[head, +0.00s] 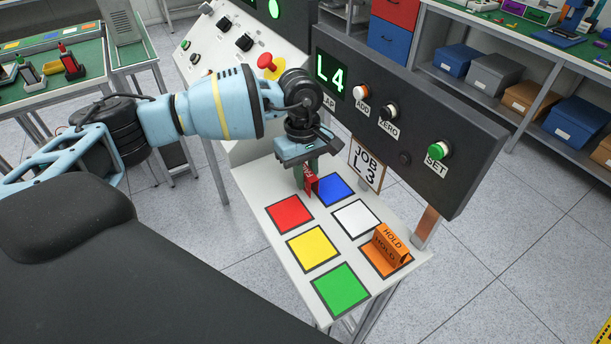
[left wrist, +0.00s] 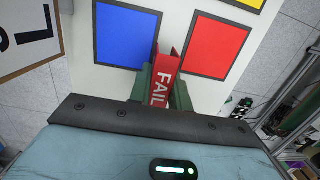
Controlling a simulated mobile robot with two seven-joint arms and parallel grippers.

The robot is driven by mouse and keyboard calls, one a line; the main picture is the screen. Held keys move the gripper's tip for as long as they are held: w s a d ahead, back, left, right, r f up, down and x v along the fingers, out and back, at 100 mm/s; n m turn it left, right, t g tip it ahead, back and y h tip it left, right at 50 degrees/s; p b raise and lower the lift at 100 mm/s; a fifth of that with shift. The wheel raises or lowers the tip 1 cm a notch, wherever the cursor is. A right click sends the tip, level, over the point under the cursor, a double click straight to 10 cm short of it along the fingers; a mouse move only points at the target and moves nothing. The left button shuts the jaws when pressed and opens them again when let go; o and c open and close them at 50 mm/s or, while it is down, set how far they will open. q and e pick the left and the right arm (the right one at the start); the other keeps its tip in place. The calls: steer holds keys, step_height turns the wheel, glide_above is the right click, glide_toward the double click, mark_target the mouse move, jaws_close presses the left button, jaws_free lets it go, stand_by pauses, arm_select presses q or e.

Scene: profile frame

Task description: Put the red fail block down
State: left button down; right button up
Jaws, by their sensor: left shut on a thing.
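My left gripper (head: 307,172) points down over the white table's far-left end and is shut on the red fail block (head: 312,184). In the left wrist view the red block (left wrist: 164,78), lettered FAIL, sits between the green fingers of the gripper (left wrist: 162,88). It appears over the white strip between the blue square (head: 331,189) and the red square (head: 289,214). I cannot tell whether its bottom touches the table (head: 262,188). My right gripper is not in view.
Yellow (head: 313,249), white (head: 356,217) and green (head: 340,289) squares are bare. An orange HOLD block (head: 390,244) stands on the orange square. A JOB L3 card (head: 366,165) and a dark panel reading L4 (head: 420,125) rise along the back edge.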

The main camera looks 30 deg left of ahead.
arm_select(q)
steer(key=shift+f, duration=0.4)
steer(key=shift+f, duration=0.15)
steer(key=c, duration=1.3)
jaws_free()
steer(key=r, duration=0.4)
steer(key=a+r, duration=0.1)
steer(key=r, duration=0.7)
steer(key=shift+w+a+r, duration=0.1)
steer(key=shift+w+a, duration=0.05)
steer(key=shift+w, duration=0.2)
steer(key=shift+o, duration=0.5)
